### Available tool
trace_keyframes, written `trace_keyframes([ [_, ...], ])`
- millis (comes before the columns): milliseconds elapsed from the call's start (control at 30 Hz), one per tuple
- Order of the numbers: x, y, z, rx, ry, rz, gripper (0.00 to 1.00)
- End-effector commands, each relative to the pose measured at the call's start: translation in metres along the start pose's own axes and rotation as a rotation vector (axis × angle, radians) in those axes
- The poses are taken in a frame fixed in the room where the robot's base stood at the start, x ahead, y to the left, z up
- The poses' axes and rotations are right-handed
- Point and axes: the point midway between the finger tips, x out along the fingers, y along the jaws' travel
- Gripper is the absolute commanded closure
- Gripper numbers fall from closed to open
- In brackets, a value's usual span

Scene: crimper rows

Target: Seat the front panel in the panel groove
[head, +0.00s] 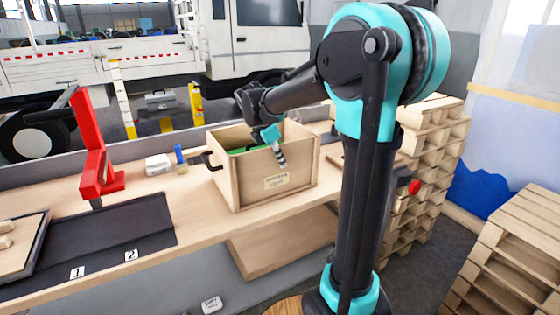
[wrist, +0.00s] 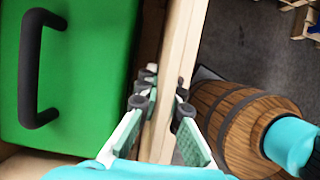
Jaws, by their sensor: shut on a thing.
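The wooden box (head: 238,177) stands on the bench, open at the top. The front panel (head: 250,194) is pale wood with a small label, upright at the box's near side. My gripper (head: 277,148) is at the panel's top edge. In the wrist view my gripper (wrist: 160,103) has its fingers on either side of the panel's wooden top edge (wrist: 181,45), shut on it. A green case (wrist: 85,90) with a black handle lies inside the box. The panel groove and the panel's lower edge are not clearly visible, so I cannot tell how deep the panel sits.
A dark mat (head: 130,225) marked 1 and 2 lies at the bench's left. Pallets (head: 430,135) are stacked at right.

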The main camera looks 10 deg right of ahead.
Motion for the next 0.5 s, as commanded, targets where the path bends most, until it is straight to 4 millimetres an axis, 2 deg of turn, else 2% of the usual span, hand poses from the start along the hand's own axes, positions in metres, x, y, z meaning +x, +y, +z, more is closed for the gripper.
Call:
trace_keyframes([
  [233, 0.0021, 0.0, -0.0008, 0.0, 0.0, 0.0, 1.0],
  [267, 0.0022, 0.0001, -0.0009, 0.0, 0.0, 0.0, 0.91],
  [400, 0.002, 0.0, -0.0008, 0.0, 0.0, 0.0, 0.74],
  [500, 0.0019, 0.0, -0.0008, 0.0, 0.0, 0.0, 0.73],
])
